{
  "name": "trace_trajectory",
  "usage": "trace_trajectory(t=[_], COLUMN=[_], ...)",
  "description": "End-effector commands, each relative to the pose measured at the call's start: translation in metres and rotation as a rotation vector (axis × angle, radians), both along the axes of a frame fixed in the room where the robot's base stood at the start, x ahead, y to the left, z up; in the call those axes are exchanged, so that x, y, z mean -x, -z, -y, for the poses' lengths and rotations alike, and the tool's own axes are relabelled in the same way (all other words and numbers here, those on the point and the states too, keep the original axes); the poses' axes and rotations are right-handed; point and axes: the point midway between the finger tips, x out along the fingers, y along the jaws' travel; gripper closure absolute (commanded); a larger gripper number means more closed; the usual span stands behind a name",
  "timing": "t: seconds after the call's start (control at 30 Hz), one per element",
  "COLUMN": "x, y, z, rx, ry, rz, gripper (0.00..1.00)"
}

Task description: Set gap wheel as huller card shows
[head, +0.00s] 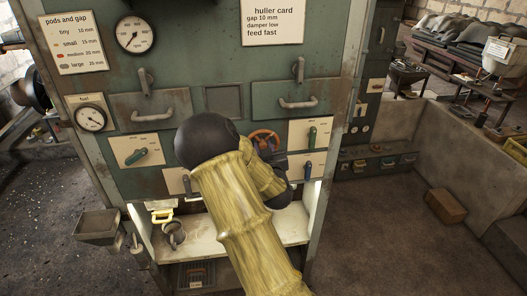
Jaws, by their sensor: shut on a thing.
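The huller card (273,22) at the top of the green machine front reads gap 10 mm, damper low, feed fast. An orange-brown wheel (263,134), which I take as the gap wheel, shows just right of my arm's dark round joint. My gripper (274,154) is at this wheel and shut on it. My yellow arm covers the wheel's lower left part and most of the fingers. Any gap scale or pointer by the wheel is hidden or too small to read.
A pods and gap card (74,42) hangs upper left. Round dials (135,34) sit on the front. A green lever (311,135) is right of the wheel, another (137,156) left. Drawer handles (297,103) stick out above. A lit shelf (204,243) lies below.

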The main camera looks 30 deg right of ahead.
Motion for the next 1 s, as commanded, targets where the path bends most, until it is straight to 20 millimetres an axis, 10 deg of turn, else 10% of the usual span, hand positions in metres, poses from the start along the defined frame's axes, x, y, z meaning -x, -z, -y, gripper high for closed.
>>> trace_trajectory(t=[1.0], x=[-0.0003], y=[0.0014], z=[-0.0006], rx=[0.632], ry=[-0.001], rz=[-0.183], gripper=[0.95])
